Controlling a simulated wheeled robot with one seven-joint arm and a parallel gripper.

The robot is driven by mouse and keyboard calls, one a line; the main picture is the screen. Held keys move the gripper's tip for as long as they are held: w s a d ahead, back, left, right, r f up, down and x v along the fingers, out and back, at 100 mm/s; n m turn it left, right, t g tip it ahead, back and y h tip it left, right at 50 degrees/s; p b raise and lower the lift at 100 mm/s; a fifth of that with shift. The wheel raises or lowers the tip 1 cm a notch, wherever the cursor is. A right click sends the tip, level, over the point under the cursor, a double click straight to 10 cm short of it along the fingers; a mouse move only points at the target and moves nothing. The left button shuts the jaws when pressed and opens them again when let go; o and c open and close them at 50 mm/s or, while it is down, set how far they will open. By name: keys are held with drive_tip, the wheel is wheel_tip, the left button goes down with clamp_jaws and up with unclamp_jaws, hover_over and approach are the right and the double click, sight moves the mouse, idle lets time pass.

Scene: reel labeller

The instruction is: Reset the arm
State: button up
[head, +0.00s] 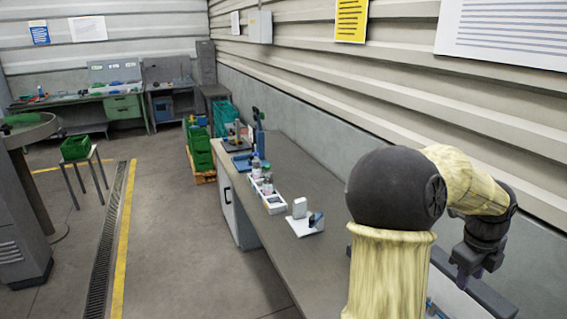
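My arm (392,262) stands at the right of the head view, with a cream cover and dark joints. It bends over to the right, and its end hangs down near the wall. My gripper (470,278) is at the lower right, dark and small, pointing down. Its fingers are partly seen, and I cannot tell whether they are open or shut. I see nothing clearly held in it.
A long grey bench (305,190) runs along the right wall. On it stand a white device (303,218), a white tray (268,197) with bottles, and a blue tray (242,161). Green crates (200,150) stand beyond it. The floor on the left of the bench is clear.

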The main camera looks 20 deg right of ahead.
drive_tip(key=w+a+f+n+y+b, duration=0.1)
drive_tip(key=w+a+f+n, duration=0.25)
drive_tip(key=a+n, duration=0.3)
drive_tip(key=w+a+f+n+t+b, duration=0.1)
drive_tip(key=w+a+f+n+b, duration=0.2)
drive_tip(key=a+n, duration=0.35)
drive_tip(key=w+a+f+n+y, duration=0.1)
drive_tip(key=w+a+f+n, duration=0.2)
drive_tip(key=a+f+n, duration=0.35)
drive_tip(key=s+a+f+n+b, duration=0.1)
drive_tip(key=a+n, duration=0.7)
drive_tip(key=a, duration=0.2)
drive_tip(key=s+a+f+n+t+b, duration=0.1)
drive_tip(key=a+n, duration=0.7)
drive_tip(key=a, duration=0.2)
drive_tip(key=shift+f+b, duration=0.35)
drive_tip(key=shift+b, duration=0.05)
